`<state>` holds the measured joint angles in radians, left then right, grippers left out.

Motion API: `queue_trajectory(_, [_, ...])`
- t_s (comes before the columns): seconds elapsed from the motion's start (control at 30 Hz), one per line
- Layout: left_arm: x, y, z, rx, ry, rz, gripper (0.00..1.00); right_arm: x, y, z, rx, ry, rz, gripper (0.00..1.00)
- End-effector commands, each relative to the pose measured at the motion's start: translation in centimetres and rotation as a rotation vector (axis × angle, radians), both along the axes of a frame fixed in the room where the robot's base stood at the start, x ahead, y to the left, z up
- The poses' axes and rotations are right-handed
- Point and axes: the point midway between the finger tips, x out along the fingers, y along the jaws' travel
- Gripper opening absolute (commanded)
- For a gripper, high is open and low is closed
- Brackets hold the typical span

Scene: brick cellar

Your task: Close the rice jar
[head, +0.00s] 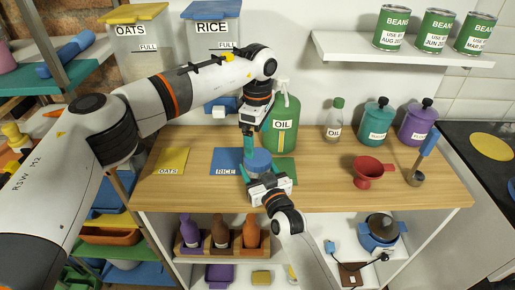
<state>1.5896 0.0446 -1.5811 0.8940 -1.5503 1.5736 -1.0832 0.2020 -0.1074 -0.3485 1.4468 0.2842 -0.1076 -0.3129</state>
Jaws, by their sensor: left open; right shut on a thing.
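A round blue thing (260,158), which looks like the rice jar, is by the right edge of the blue mat marked RICE (225,168). My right gripper (263,178) is shut on it from the near side. My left gripper (248,150) is open, pointing down with teal fingers at the left side of the blue thing. I cannot tell whether it touches. The grippers hide much of the jar, and I cannot tell whether a lid is on it.
A green OIL container (285,125) stands close behind the grippers. A red funnel (370,171), a metal scoop (417,176), a teal jar (376,125) and a purple jar (417,125) are to the right. The yellow OATS mat (172,160) is empty.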

Motion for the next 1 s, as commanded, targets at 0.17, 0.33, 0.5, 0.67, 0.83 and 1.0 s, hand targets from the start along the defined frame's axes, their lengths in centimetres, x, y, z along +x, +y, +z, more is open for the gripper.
queue_trajectory(0.17, [0.0,0.0,3.5,0.000,-0.002,0.000,0.92,0.0,0.0,-0.1,-0.001,0.003,0.000,0.02])
queue_trajectory(0.33, [0.0,0.0,5.3,0.000,0.000,0.000,0.92,0.0,0.0,-0.1,-0.001,0.003,0.000,0.02])
queue_trajectory(0.5, [0.0,0.0,5.7,0.000,0.000,0.000,0.92,0.0,0.0,-0.1,-0.001,0.003,0.000,0.02])
queue_trajectory(0.67, [0.0,0.0,5.7,0.000,0.000,0.000,0.92,0.0,0.0,-0.1,-0.001,0.003,0.000,0.02])
queue_trajectory(0.83, [0.0,0.0,5.6,0.000,0.000,0.000,0.92,0.0,0.0,-0.1,-0.001,0.002,0.000,0.89])
queue_trajectory(1.0, [0.0,0.0,5.6,0.000,0.000,0.000,0.92,0.0,0.0,-0.1,0.000,0.001,0.000,0.92])
